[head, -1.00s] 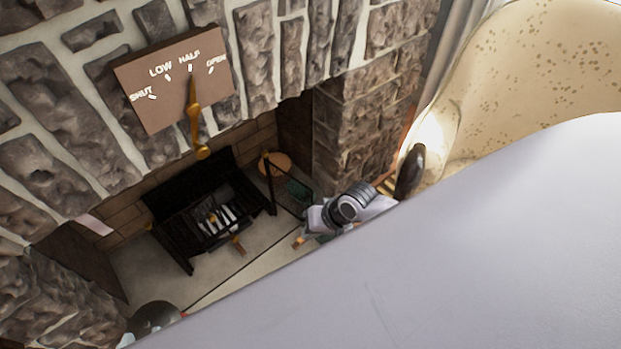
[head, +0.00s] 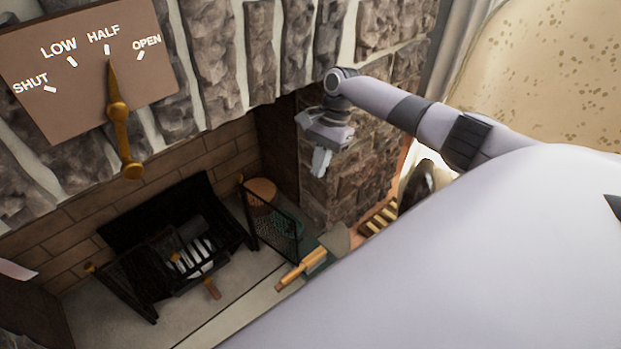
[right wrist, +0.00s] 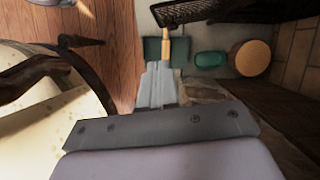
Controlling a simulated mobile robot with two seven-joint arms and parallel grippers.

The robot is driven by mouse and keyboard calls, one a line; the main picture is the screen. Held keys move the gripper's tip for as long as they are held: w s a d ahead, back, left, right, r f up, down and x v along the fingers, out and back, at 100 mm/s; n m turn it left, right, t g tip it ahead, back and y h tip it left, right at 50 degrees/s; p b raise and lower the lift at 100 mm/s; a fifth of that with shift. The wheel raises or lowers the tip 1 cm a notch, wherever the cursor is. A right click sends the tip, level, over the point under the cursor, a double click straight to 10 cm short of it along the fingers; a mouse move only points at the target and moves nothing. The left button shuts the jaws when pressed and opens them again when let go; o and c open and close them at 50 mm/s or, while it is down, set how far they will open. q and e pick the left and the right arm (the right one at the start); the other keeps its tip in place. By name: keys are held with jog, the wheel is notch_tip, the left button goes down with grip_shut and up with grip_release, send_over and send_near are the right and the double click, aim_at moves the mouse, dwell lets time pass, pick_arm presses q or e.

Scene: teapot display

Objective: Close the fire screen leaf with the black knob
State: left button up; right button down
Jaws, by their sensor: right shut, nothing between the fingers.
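In the head view, a black mesh fire screen leaf (head: 275,225) stands open at the right side of the hearth, with a small brass-coloured tip at its upper left corner. Another dark mesh leaf (head: 130,283) stands to the left. I cannot make out a black knob on either. My right gripper (head: 320,162) is shut and empty, pointing down above and to the right of the right leaf, apart from it, in front of the stone pillar. In the right wrist view, its fingers (right wrist: 160,85) are together and a black mesh panel (right wrist: 235,10) shows at the top.
A brush or pan with a wooden handle (head: 300,270) lies at the hearth's front right. A teal item (head: 287,224) and a round wooden piece (head: 262,188) are behind the right leaf. A damper plate (head: 85,65) with a brass pointer (head: 119,115) is above. A spotted chair (head: 560,75) stands right.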

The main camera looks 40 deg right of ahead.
aim_at(292, 225)
pick_arm(q)
jog(key=d+b, duration=0.1)
jog(key=d+h+b, duration=0.1)
jog(key=w+d+f+b, duration=0.1)
jog(key=shift+n+h, duration=0.4)
pick_arm(e)
jog(key=s+a+f, duration=0.1)
jog(key=a+f, duration=0.6)
jog(key=f, duration=0.1)
jog(key=shift+s, duration=0.4)
pick_arm(q)
jog(key=shift+r, duration=0.1)
